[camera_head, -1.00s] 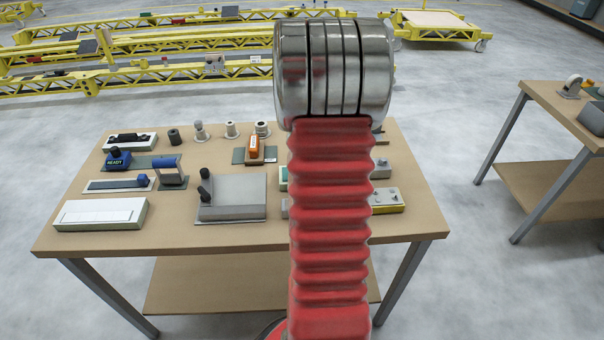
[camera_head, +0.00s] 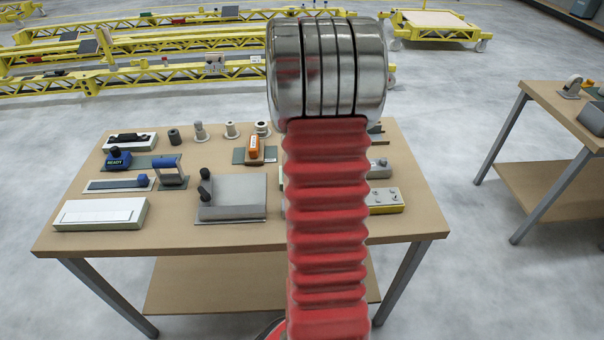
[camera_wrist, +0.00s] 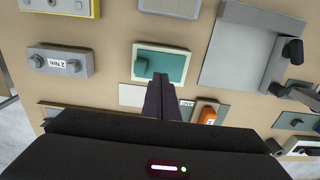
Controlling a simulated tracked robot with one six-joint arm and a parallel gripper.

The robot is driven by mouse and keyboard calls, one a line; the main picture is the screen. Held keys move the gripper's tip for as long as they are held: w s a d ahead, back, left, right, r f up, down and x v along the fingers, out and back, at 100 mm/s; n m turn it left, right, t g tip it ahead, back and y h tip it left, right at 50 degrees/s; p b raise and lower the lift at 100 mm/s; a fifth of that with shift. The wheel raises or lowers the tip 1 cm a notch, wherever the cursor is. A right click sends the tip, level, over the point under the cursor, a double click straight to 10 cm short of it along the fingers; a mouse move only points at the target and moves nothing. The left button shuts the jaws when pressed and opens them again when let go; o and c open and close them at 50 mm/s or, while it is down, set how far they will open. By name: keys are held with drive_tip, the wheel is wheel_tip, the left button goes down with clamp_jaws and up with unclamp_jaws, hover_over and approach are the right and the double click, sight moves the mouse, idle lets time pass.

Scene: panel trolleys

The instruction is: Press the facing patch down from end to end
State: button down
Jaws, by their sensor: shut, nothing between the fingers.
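A teal patch (camera_wrist: 172,66) lies on a cream block in the wrist view, near the middle. I take it to be the facing patch. A small darker teal piece (camera_wrist: 141,67) stands at its left end. My gripper (camera_wrist: 158,78) is shut and empty, with its dark fingertips over the patch's lower edge. I cannot tell if they touch it. In the head view my red arm hides the patch and the gripper.
A grey plate with a black handle (camera_head: 232,197) stands left of my arm. A yellow-based block (camera_head: 385,201) and a grey block marked 2 Nm (camera_wrist: 60,63) flank the patch. An orange tool (camera_wrist: 206,112) lies nearby. Spools line the back of the table.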

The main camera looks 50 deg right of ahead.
drive_tip(key=shift+f, duration=3.1)
idle(0.8)
drive_tip(key=shift+r, duration=0.1)
drive_tip(key=shift+r, duration=1.45)
drive_tip(key=shift+r, duration=0.1)
drive_tip(key=shift+r, duration=1.9)
